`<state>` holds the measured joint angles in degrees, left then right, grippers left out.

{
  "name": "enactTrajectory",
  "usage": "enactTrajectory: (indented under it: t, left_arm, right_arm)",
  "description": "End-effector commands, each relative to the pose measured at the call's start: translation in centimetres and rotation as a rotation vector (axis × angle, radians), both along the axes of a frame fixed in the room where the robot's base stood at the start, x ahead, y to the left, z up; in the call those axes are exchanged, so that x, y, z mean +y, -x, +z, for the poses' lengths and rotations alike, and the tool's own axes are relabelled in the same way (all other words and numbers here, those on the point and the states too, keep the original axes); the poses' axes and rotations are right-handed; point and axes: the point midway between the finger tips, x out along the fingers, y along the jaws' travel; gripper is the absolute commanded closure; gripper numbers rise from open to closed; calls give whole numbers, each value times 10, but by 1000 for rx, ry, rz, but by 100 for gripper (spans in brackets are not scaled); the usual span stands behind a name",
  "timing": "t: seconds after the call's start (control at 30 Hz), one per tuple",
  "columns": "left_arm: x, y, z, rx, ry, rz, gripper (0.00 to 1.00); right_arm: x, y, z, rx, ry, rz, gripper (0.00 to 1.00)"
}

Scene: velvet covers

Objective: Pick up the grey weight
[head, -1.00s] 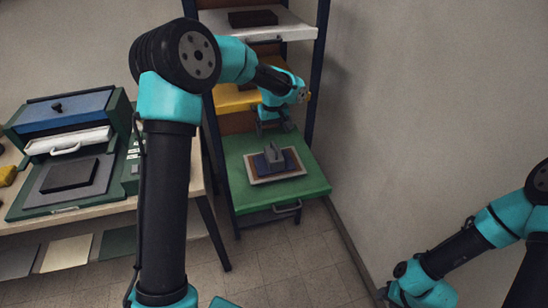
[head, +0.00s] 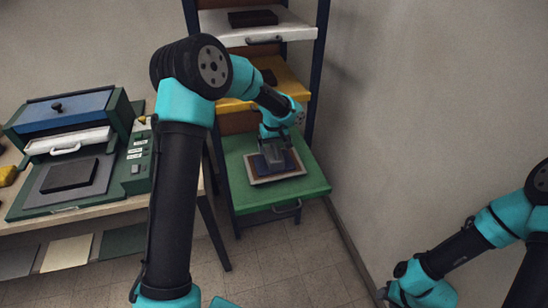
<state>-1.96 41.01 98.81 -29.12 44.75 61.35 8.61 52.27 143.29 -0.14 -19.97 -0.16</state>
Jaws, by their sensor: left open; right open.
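The grey weight (head: 275,161) sits on a dark blue cover (head: 289,158) on a pale-edged board (head: 301,175), on the green shelf (head: 315,184) of the rack. My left gripper (head: 271,147) is directly above the weight, its jaws open and reaching down at it. The gripper hides part of the weight, and I cannot tell whether the fingers touch it. My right gripper (head: 392,296) is low at the right, near the floor and wall, far from the weight; its fingers are hard to make out.
Above are a yellow shelf (head: 290,82) and a white shelf (head: 290,30) bearing a dark block (head: 252,18). Rack posts stand at both sides. A green press (head: 75,150) stands on the table at left. The floor in front is clear.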

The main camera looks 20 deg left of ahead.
Motion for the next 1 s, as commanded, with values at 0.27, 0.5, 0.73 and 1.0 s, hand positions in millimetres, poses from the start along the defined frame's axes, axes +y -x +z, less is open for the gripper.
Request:
enactTrajectory:
  t: [0.27,0.5,0.73,1.0]
  left_arm:
    - [0,0,-22,0,0,0,6]
    - [0,0,-21,0,0,1,6]
    - [0,0,-21,0,0,1,12]
    - [0,0,-21,0,0,1,38]
  right_arm:
    - [0,0,0,0,0,0,57]
    - [0,0,0,0,0,0,57]
    - [0,0,0,0,0,0,57]
    - [0,0,0,0,0,0,57]
